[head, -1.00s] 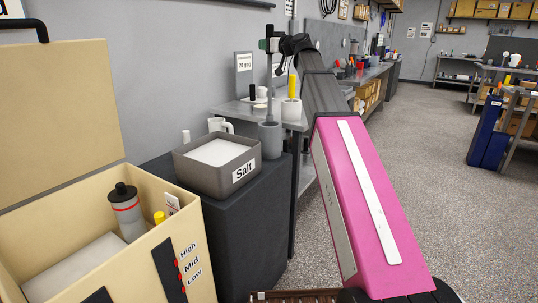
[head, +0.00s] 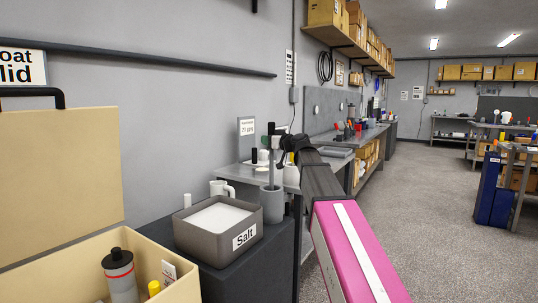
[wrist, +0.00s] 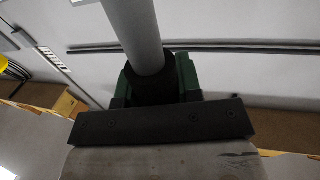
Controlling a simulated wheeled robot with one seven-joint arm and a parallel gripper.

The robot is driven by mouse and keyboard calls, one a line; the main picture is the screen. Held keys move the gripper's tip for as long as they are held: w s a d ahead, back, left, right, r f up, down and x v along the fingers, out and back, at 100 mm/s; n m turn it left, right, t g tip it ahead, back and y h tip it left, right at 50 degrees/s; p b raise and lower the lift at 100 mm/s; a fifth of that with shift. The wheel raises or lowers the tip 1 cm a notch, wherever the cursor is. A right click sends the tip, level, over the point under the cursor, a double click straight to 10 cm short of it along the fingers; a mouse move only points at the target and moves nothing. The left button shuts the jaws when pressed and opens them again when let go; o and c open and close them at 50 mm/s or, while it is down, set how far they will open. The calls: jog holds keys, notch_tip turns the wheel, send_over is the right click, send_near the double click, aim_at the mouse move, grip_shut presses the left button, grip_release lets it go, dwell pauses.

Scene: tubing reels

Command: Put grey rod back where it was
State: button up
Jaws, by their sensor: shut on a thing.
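The grey rod (head: 270,172) stands about upright, with its lower part running down into the mouth of a grey cup-like holder (head: 270,203) beside the salt tub. How deep it sits is hidden by the holder's wall. My gripper (head: 273,142) is shut around the rod's dark upper end, above the holder. In the wrist view, the green fingers (wrist: 158,82) close on a black collar (wrist: 155,88), and the grey rod (wrist: 135,32) extends away from it.
A salt tub (head: 192,237) stands on a dark cabinet left of the holder, with a white mug (head: 219,188) behind it. A tan box (head: 60,265) with an open lid, holding a bottle (head: 119,275), is at the near left. A grey bench is behind my gripper; open floor lies right.

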jog(key=shift+f, duration=1.9)
jog(key=shift+f, duration=0.15)
jog(key=o, duration=0.9)
jog(key=shift+o, duration=0.2)
jog(key=shift+s+d, duration=0.2)
jog(key=shift+s, duration=0.1)
jog(key=v, duration=1.1)
